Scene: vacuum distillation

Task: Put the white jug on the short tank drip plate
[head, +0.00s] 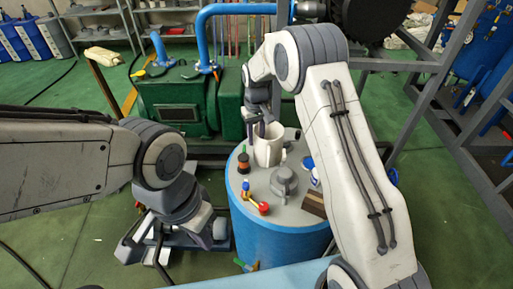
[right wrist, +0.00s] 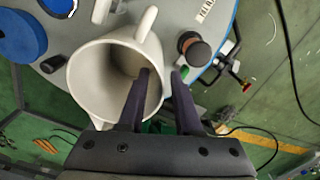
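The white jug (head: 268,150) stands upright on the grey top of a blue round tank (head: 278,238) in the head view. In the right wrist view I look into the open mouth of the jug (right wrist: 90,75), its handle at the top. My right gripper (right wrist: 161,72) straddles the jug's wall, one finger inside the mouth and one outside. A gap shows between the fingers. In the head view the right gripper (head: 263,126) is at the jug's rim. My left arm hangs left of the tank; its finger opening cannot be made out. I cannot clearly identify a drip plate.
On the tank top are a grey raised fitting (head: 284,181), a dark-and-orange knob (head: 243,162), a red-and-yellow valve (head: 256,203) and a brown block (head: 314,204). A green machine (head: 175,100) stands behind. Grey metal framing (head: 450,130) is at right. Green floor is open at left.

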